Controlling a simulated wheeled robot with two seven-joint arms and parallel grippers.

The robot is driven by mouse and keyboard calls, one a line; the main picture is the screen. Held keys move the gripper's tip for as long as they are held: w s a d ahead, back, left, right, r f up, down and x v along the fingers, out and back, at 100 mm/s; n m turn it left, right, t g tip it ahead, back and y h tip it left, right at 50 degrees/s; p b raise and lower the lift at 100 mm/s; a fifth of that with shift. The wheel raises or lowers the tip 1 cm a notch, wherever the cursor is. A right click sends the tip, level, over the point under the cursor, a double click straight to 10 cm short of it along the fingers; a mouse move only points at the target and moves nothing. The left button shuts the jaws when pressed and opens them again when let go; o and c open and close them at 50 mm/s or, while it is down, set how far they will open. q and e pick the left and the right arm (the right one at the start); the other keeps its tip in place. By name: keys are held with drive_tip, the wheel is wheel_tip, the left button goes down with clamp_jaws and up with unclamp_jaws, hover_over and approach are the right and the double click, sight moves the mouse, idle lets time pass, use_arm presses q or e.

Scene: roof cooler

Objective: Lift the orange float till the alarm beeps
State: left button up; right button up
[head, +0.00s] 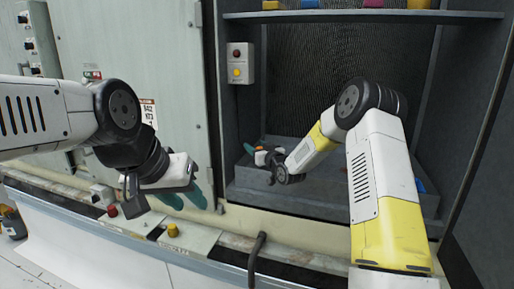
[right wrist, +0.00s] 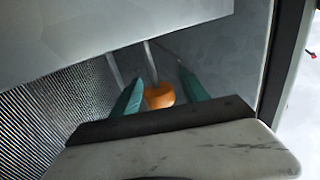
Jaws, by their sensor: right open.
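The orange float (right wrist: 159,96) is a small rounded orange piece, seen in the right wrist view between the two green fingers of my right gripper (right wrist: 159,77). The gripper is open, and a gap shows on each side of the float. A thin pale rod stands just behind the float. In the head view, a small patch of orange (head: 259,148) shows by my right gripper inside the dark cabinet; the wrist hides most of that spot. My left gripper (head: 190,205) is in front of the pale cabinet door, its green fingers apart and empty.
A grey box with a red and a yellow button (head: 240,63) is on the cabinet's left wall. A shelf (head: 365,16) with coloured items crosses above. A grey basin (head: 255,196) fills the cabinet floor. A ledge with a red knob and a yellow knob (head: 173,230) runs in front.

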drive_tip(key=shift+c, duration=0.4)
clamp_jaws()
idle(0.9)
